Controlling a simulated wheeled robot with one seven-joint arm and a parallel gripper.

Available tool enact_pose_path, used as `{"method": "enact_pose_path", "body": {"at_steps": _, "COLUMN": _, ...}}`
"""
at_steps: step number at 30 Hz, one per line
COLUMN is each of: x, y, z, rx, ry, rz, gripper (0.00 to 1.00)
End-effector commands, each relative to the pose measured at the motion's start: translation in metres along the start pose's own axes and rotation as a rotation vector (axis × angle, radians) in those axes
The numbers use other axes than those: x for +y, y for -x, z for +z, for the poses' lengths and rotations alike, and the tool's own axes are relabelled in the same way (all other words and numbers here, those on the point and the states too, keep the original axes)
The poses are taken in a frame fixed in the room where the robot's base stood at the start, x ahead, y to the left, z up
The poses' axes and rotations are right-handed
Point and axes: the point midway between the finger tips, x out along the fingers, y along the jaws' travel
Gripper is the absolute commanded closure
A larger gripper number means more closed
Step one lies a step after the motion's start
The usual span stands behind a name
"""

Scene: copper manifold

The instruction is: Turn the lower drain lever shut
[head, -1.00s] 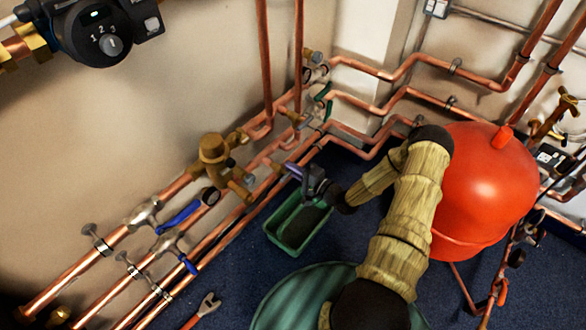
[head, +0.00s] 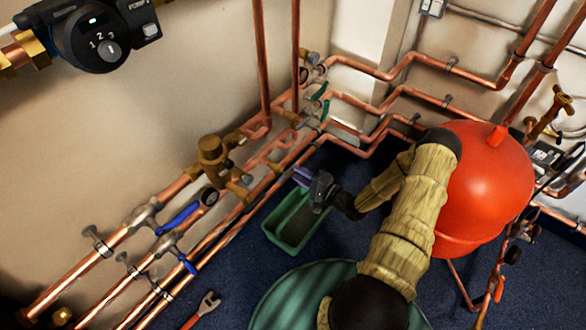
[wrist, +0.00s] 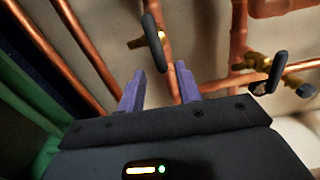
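Two small drain valves with brass bodies show in the wrist view. One has a dark upright lever (wrist: 153,38) just beyond my fingertips, slightly left of the middle. The other has a dark lever (wrist: 275,73) at the right. I cannot tell for sure which is the lower drain lever. In the head view, green-handled valves (head: 322,100) sit by the pipe corner, small and partly hidden by pipes. My gripper (head: 302,176) is above the green tray, right of the pipes. Its two purple fingers (wrist: 160,88) are apart, with nothing between them, and do not appear to touch a lever.
A green tray (head: 271,226) lies on the blue floor under my gripper. Copper pipes (head: 235,225) run along the wall, with blue lever valves (head: 178,217). A red tank (head: 490,190) stands right, a green round container (head: 275,300) in front, a wrench (head: 205,306) on the floor.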

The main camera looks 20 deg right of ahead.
Motion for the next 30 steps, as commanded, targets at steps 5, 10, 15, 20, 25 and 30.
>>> {"method": "enact_pose_path", "body": {"at_steps": 5, "x": -0.002, "y": 0.037, "z": -0.001, "rx": 0.003, "ry": -0.001, "rz": 0.002, "gripper": 0.66}}
{"method": "enact_pose_path", "body": {"at_steps": 10, "x": -0.002, "y": 0.071, "z": -0.001, "rx": 0.004, "ry": -0.003, "rz": 0.002, "gripper": 0.66}}
{"method": "enact_pose_path", "body": {"at_steps": 15, "x": -0.001, "y": 0.105, "z": -0.001, "rx": 0.004, "ry": -0.003, "rz": 0.002, "gripper": 0.66}}
{"method": "enact_pose_path", "body": {"at_steps": 20, "x": -0.001, "y": 0.127, "z": -0.001, "rx": 0.003, "ry": -0.001, "rz": 0.001, "gripper": 0.66}}
{"method": "enact_pose_path", "body": {"at_steps": 25, "x": 0.001, "y": 0.135, "z": -0.001, "rx": 0.002, "ry": -0.001, "rz": 0.002, "gripper": 0.66}}
{"method": "enact_pose_path", "body": {"at_steps": 30, "x": 0.001, "y": 0.135, "z": 0.000, "rx": 0.001, "ry": -0.002, "rz": 0.001, "gripper": 0.66}}
